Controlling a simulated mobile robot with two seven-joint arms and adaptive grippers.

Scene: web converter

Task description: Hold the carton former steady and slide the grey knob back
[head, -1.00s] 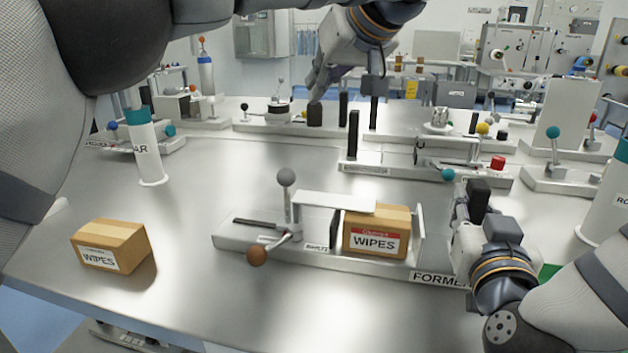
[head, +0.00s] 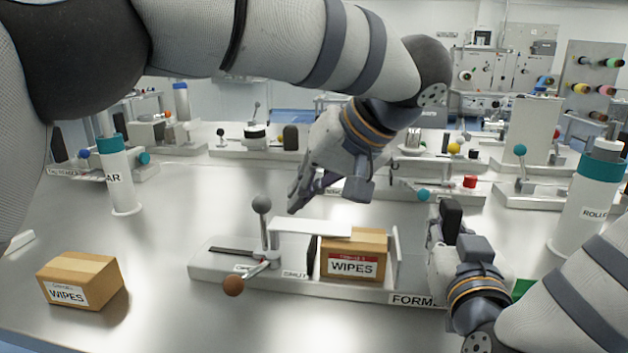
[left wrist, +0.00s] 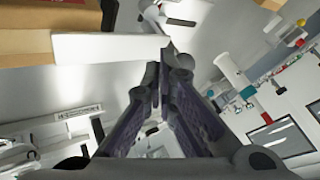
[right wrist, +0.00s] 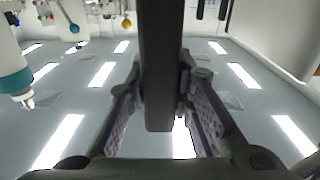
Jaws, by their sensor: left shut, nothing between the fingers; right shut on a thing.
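The carton former (head: 345,288) is a low metal tray labelled FORMER in the middle of the bench. Its grey knob (head: 262,204) tops an upright post at its left part, with a white plate (head: 310,228) reaching right from it. A WIPES carton (head: 353,254) sits in the former under the plate's end. My left gripper (head: 296,202) is shut and empty, above and behind the plate, right of the grey knob and apart from it. My right gripper (head: 446,218) is shut on a dark upright handle (right wrist: 162,60) at the former's right end.
A brown knob (head: 233,285) sticks out at the former's front. A loose WIPES carton (head: 82,280) lies front left. A teal-topped cylinder (head: 118,175) stands at left, a ROLLER cylinder (head: 590,195) at right. Other fixtures line the back.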

